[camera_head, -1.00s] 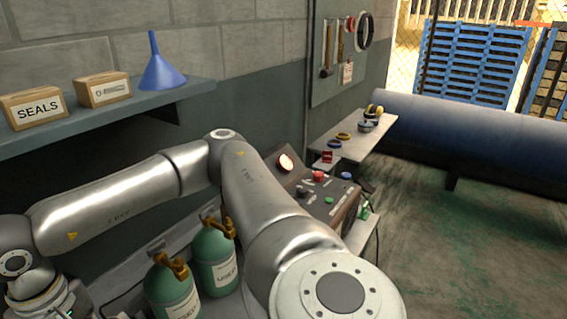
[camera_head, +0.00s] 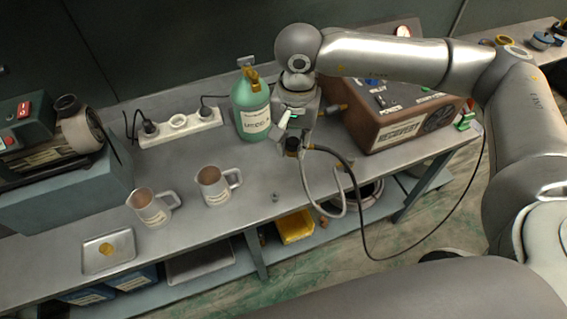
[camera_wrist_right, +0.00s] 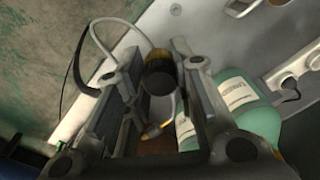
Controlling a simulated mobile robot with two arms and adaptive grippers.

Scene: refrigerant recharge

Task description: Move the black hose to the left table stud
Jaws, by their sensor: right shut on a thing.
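My right gripper (camera_head: 294,138) points down above the grey table (camera_head: 240,222), in front of a green bottle. It is shut on the dark end fitting of the black hose (camera_head: 357,200). In the right wrist view the fitting (camera_wrist_right: 159,72), black with a brownish cap, sits between the fingers. The black hose runs from the fitting past the table's front edge, sags towards the floor and rises at the right to the brown machine's side. A small stud (camera_head: 275,197) stands bare on the table, left of and nearer than the gripper. My left gripper is not in view.
A grey hose (camera_head: 310,192) loops below the gripper. Green bottle (camera_head: 252,108), brown machine (camera_head: 400,118) and power strip (camera_head: 180,128) stand behind. Two mugs (camera_head: 213,186) (camera_head: 150,208) and a tray (camera_head: 108,252) are left. A yellow bin (camera_head: 295,227) is below. The table around the stud is clear.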

